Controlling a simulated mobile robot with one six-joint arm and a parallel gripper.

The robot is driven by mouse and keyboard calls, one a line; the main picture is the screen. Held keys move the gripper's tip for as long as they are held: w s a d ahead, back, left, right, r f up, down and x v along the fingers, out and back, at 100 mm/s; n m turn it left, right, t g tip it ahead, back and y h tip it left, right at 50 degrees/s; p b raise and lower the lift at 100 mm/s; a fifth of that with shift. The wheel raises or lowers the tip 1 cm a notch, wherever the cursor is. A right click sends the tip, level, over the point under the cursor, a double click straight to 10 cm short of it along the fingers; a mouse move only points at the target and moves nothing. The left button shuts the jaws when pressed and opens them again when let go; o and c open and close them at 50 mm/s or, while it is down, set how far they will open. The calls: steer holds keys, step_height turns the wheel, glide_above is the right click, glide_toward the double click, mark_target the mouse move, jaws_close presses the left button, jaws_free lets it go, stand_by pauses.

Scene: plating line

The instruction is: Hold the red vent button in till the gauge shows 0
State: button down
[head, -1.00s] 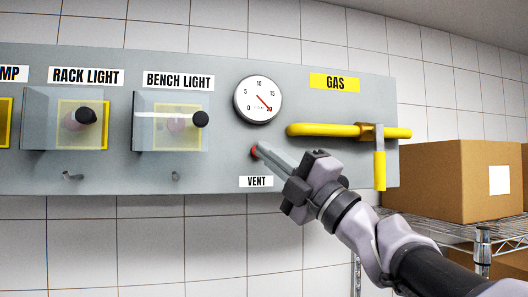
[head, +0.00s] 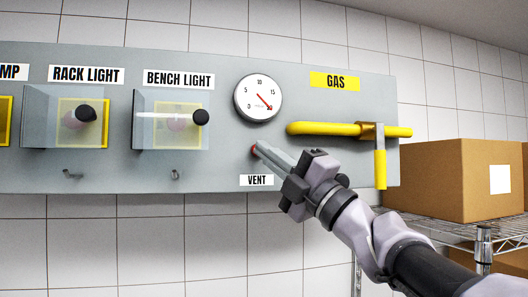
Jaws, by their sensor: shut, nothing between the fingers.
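The red vent button (head: 253,150) is on the grey panel above the VENT label (head: 257,180). Only a thin sliver of red shows beside my fingertips. My gripper (head: 259,149) is shut and empty, with its tips at the button, seemingly touching it; how far the button is pressed in cannot be told. The round white gauge (head: 258,98) sits above the button. Its red needle points to the lower right, near the 20 mark.
A yellow gas pipe with a valve handle (head: 380,168) is right of the gauge, above my arm. Clear covers stand over the BENCH LIGHT (head: 180,78) and RACK LIGHT (head: 86,75) switches at left. A cardboard box (head: 440,180) is on a wire shelf at right.

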steer(key=shift+w+a, duration=0.15)
steer(key=shift+w, duration=0.25)
stand_by(0.8)
steer(key=shift+s, duration=0.1)
stand_by(2.6)
steer(key=shift+s+d+b, duration=0.25)
steer(key=shift+s+b, duration=0.5)
steer(key=s+b, duration=0.1)
steer(key=s, duration=0.1)
steer(key=s+d+b, duration=0.1)
steer(key=s+b, duration=0.1)
steer(key=shift+s+d, duration=0.2)
steer(key=shift+s, duration=0.2)
